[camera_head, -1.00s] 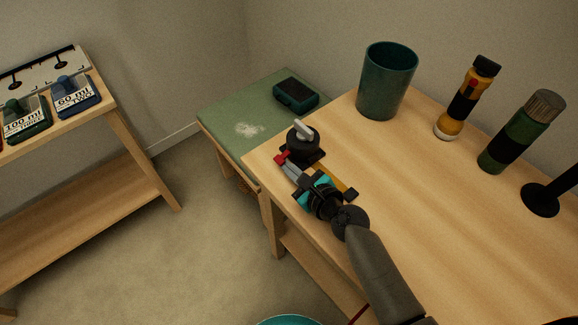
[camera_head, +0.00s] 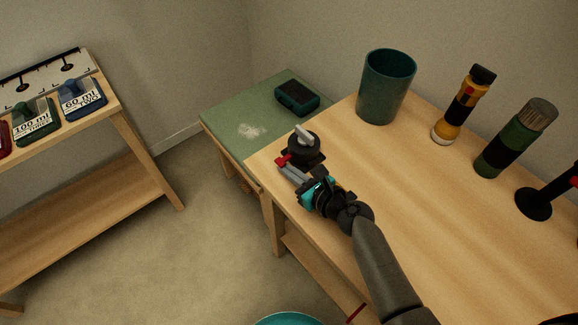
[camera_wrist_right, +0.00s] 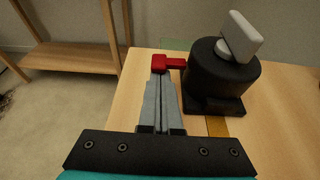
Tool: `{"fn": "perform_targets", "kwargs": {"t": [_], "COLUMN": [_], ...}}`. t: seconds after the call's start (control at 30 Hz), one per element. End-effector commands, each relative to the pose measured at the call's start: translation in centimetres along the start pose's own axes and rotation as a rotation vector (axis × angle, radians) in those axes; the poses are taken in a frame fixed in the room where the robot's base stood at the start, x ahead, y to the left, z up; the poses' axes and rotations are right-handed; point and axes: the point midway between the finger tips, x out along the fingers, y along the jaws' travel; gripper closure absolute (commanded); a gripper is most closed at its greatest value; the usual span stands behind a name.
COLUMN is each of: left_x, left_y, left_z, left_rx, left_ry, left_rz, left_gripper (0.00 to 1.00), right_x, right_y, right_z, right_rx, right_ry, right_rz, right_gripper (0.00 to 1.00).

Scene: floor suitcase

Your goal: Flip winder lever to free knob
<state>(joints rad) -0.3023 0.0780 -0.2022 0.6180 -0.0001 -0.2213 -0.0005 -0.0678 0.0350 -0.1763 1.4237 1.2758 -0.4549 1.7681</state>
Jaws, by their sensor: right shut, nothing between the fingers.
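The winder is a black round body (camera_head: 303,150) on a dark base near the left corner of the wooden table. A grey knob (camera_head: 304,134) sits on top. A small red lever (camera_head: 283,160) sticks out from its left side. In the right wrist view the red lever (camera_wrist_right: 163,64) lies at the tips of my right gripper (camera_wrist_right: 160,82), and the winder body (camera_wrist_right: 220,76) stands to the right. My right gripper (camera_head: 289,171) is shut with its fingers together, close to or touching the lever; contact cannot be told. My left gripper is not in view.
A black stand (camera_head: 534,204) is at right. A green surface (camera_head: 232,112) with a dark box (camera_head: 297,97) adjoins. A shelf (camera_head: 90,205) stands left.

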Motion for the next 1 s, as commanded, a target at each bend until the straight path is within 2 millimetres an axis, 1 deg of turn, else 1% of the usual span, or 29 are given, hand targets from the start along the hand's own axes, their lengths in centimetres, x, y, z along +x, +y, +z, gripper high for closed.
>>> {"fn": "perform_targets", "kwargs": {"t": [0.03, 0.17, 0.2, 0.47, 0.8, 1.0], "left_x": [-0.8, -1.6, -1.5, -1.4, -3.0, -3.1], "left_y": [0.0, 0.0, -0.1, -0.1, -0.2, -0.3], "left_z": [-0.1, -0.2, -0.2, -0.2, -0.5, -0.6], "left_rx": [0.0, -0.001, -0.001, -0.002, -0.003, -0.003], "left_ry": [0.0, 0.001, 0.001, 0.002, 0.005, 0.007], "left_rz": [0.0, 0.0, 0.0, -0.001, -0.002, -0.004], "left_gripper": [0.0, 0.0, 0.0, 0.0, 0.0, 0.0], "right_x": [-0.1, -0.2, -0.2, -0.2, -0.6, -0.6], "right_y": [0.0, 0.1, 0.1, 0.1, 0.1, 0.0], "right_z": [0.5, 0.8, 0.6, 0.5, 2.0, 2.4], "right_rx": [0.039, 0.133, 0.142, 0.135, 0.135, 0.133], "right_ry": [-0.001, -0.001, -0.001, 0.0, -0.001, -0.009], "right_rz": [0.012, 0.045, 0.049, 0.047, 0.046, 0.045], "right_gripper": [1.0, 1.0, 1.0, 1.0, 1.0, 1.0]}}
